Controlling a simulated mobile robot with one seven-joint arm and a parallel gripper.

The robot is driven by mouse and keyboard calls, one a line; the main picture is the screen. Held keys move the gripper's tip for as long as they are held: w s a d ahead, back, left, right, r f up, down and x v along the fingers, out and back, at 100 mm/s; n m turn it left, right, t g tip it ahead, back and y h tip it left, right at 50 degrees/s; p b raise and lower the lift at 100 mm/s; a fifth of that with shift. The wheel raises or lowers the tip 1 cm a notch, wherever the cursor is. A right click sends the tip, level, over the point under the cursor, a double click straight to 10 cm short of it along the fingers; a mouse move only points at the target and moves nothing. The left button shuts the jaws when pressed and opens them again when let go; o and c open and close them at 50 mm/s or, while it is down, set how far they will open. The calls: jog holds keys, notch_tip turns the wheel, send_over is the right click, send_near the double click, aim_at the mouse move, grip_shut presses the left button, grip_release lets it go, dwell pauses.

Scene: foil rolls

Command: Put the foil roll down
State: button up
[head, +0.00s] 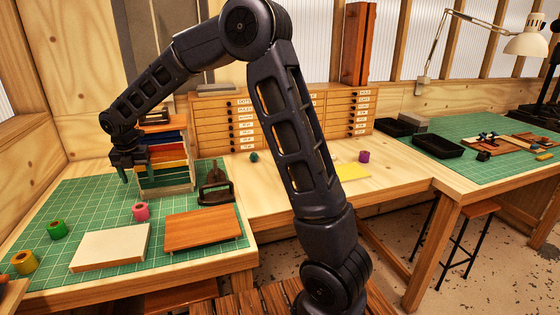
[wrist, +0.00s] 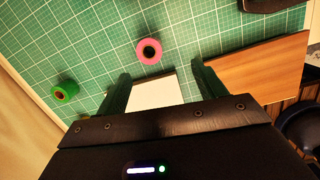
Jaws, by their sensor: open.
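My gripper (head: 135,172) is open in the head view, above the green cutting mat (head: 100,195) at the left. In the wrist view my gripper (wrist: 161,74) shows two spread fingers with no roll between them. A pink foil roll (head: 141,206) stands on the mat, apart from the fingers; it also shows just past the fingertips in the wrist view (wrist: 141,47). A green foil roll (head: 57,235) stands at the left and shows in the wrist view (wrist: 62,97). A yellow roll (head: 25,267) is near the front left edge.
A pale board (head: 110,247) and a brown board (head: 203,229) lie at the front of the mat. A colourful rack (head: 170,180) and a dark tool (head: 215,190) stand behind. A purple roll (head: 363,157) and a dark green roll (head: 254,156) are further right.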

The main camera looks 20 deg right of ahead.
jog(key=s+d+r+m, duration=0.2)
jog(key=d+r+m, duration=0.3)
jog(key=d, duration=0.5)
jog(key=s+d+r+m+t, duration=0.1)
jog(key=s+d+r+m, duration=0.2)
jog(key=d+m, duration=0.55)
jog(key=s+d+r+m, duration=0.2)
jog(key=d+r+m, duration=0.2)
jog(key=d, duration=0.8)
jog(key=s+d+f+m+t, duration=0.1)
jog(key=s+d+m, duration=1.6)
jog(key=s, duration=0.1)
jog(key=shift+f+t, duration=0.4)
jog(key=shift+o, duration=0.4)
